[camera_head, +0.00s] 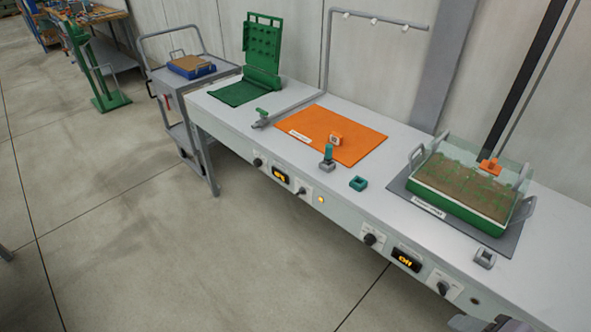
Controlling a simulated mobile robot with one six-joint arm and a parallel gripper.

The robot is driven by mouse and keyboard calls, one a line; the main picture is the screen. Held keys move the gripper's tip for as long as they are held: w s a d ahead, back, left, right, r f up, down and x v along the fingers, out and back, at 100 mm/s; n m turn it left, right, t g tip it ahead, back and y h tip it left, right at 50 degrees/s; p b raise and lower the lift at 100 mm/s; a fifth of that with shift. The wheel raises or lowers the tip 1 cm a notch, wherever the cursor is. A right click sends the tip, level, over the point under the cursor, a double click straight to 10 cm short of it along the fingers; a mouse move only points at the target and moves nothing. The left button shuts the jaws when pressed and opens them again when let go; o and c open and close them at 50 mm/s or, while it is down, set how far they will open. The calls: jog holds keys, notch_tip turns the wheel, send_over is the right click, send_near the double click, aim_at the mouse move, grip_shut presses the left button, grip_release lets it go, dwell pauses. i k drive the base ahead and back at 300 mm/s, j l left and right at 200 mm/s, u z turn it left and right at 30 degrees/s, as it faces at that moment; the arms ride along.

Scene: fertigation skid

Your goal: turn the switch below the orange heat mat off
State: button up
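The orange heat mat (360,138) lies flat on the long grey bench. On the bench's front panel below it are a dark rotary knob (257,162), a small display (280,174) lit amber, and a second dark knob (302,192) on a white plate. A round amber light (320,199) glows just right of the second knob. The knob positions and labels are too small to read. Only a grey and black part, probably of my arm, shows at the bottom right edge. My gripper's fingers are not visible, and nothing of mine touches these knobs.
Farther right on the panel are another knob (370,239), a display reading "Off" (406,259) and a further knob (443,288). A soil-filled green tray (462,207) stands above them. A grey cart (190,78) stands at the bench's left end. The floor in front is clear.

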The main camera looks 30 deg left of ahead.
aim_at(302, 191)
jog(key=u, duration=1.35)
jog(key=i+j+z, duration=0.3)
jog(key=j, duration=0.25)
jog(key=i+j+z, duration=0.3)
jog(key=j, duration=0.3)
jog(key=i+j+z, duration=0.3)
jog(key=j, duration=0.35)
jog(key=i+j+z, duration=0.15)
jog(key=j+z, duration=0.15)
jog(key=j, duration=0.4)
jog(key=j+z, duration=0.3)
jog(key=j, duration=0.4)
jog(key=j+z, duration=0.25)
jog(key=j, duration=0.55)
